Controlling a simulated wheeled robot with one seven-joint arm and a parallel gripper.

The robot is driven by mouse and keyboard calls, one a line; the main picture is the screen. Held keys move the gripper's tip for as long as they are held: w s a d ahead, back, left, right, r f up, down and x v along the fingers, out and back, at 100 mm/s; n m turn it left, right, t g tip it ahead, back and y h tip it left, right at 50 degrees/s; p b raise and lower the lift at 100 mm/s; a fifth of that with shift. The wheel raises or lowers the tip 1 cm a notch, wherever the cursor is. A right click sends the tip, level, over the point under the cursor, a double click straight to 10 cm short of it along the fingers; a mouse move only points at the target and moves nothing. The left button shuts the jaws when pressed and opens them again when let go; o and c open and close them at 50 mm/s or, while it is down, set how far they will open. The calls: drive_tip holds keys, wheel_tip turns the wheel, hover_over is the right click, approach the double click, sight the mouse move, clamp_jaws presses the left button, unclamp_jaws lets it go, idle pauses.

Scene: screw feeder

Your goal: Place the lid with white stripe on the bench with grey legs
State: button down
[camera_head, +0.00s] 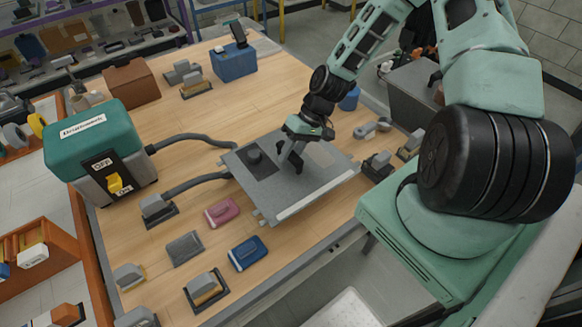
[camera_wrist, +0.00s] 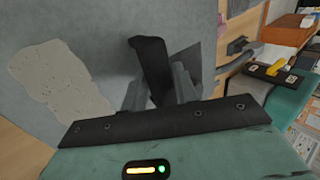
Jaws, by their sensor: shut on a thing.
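The lid is a flat grey panel (camera_head: 262,192) with a white stripe (camera_head: 315,195) along its front right edge. It is at the middle of the wooden bench top (camera_head: 240,105); I cannot tell whether it is resting or slightly raised. My gripper (camera_head: 290,160) is over the middle of the lid, shut on its dark handle. In the wrist view my fingers (camera_wrist: 160,95) are at the black handle (camera_wrist: 150,62), with the grey lid surface (camera_wrist: 85,30) behind. The bench legs are not clearly visible, so I cannot tell their colour.
A teal box with a yellow switch (camera_head: 95,150) stands left, its dark cables reaching the lid area. A blue block (camera_head: 247,254), a pink block (camera_head: 221,213) and grey-yellow pieces (camera_head: 206,290) lie in front. A brown box (camera_head: 132,84) and blue bin (camera_head: 234,62) stand behind.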

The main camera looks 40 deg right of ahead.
sight(291, 168)
drive_tip(key=shift+f+p, duration=0.95)
drive_tip(key=shift+f, duration=2.25)
drive_tip(key=c, duration=1.1)
unclamp_jaws()
